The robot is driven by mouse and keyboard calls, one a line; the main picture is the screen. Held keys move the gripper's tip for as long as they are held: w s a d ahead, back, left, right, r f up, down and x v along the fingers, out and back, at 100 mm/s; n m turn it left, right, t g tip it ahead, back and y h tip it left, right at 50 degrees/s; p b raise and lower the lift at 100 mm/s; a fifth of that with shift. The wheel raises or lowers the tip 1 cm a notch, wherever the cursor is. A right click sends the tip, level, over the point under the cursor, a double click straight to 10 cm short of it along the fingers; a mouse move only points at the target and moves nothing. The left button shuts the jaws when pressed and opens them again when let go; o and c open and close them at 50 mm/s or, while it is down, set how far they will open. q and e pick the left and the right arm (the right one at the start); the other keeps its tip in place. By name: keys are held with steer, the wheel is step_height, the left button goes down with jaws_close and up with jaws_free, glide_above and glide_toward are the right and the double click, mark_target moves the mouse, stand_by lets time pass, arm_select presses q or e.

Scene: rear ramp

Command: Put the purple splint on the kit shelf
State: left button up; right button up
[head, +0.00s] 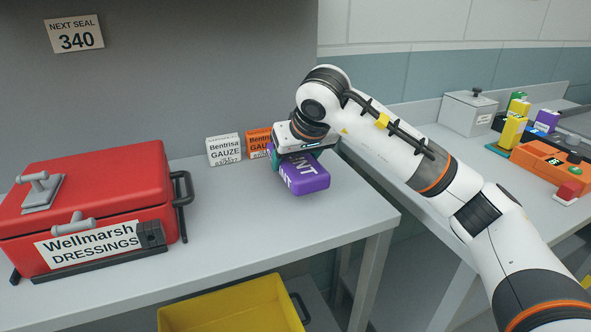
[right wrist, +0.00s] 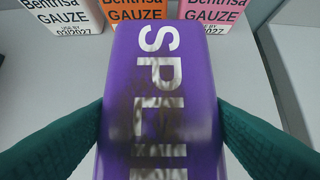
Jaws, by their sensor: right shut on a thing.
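The purple splint (head: 308,180) is a box with white lettering, held tilted over the grey shelf top (head: 345,212) near its right end. My right gripper (head: 292,160) is shut on it from above; the right wrist view shows the splint (right wrist: 160,80) between two dark green fingers. I cannot tell whether its lower end touches the surface. Behind it stand a white gauze box (head: 224,150) and an orange gauze box (head: 260,144); a pink gauze box (right wrist: 213,14) shows only in the right wrist view. My left gripper is not in view.
A red dressings case (head: 95,200) stands at the left. A yellow bin (head: 230,305) is below. On the right bench are a grey lidded box (head: 468,112), yellow boxes (head: 513,132), another purple box (head: 546,121) and an orange device (head: 550,160). The shelf's front middle is clear.

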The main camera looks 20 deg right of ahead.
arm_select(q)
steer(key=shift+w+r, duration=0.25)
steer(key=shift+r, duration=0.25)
arm_select(e)
steer(key=shift+d+f, duration=0.1)
steer(key=shift+f, duration=1.1)
steer(key=shift+f, duration=0.1)
steer(key=o, duration=1)
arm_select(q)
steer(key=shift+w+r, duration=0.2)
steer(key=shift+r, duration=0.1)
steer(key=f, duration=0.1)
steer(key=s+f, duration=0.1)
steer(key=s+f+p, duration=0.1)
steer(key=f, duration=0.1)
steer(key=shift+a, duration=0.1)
arm_select(e)
steer(key=v, duration=1.2)
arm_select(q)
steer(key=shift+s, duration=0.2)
